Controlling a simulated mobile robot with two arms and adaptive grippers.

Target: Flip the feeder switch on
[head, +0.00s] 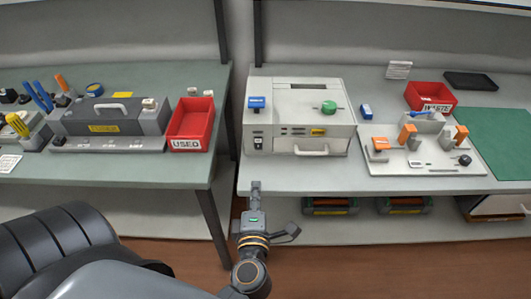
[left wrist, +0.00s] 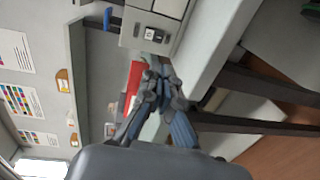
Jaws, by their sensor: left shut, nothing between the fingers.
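The feeder is a pale grey box (head: 299,118) on the right-hand bench, with a blue handle (head: 257,102) and a green knob (head: 328,107) on top. A small black and white switch (head: 258,143) is on its front face at the left; it also shows in the left wrist view (left wrist: 154,34). Which way the switch is set is too small to tell. My left gripper (head: 255,187) is shut and empty, at the bench's front edge, below and in front of the switch, apart from it. In the left wrist view its fingertips (left wrist: 151,82) are together. My right gripper is not in view.
A red USED bin (head: 190,124) stands on the left bench, beside a dark grey unit (head: 110,116). A gap separates the benches. Right of the feeder are a white fixture board (head: 420,160), a red WASTE bin (head: 430,96) and a green mat (head: 500,140). The bench strip before the feeder is clear.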

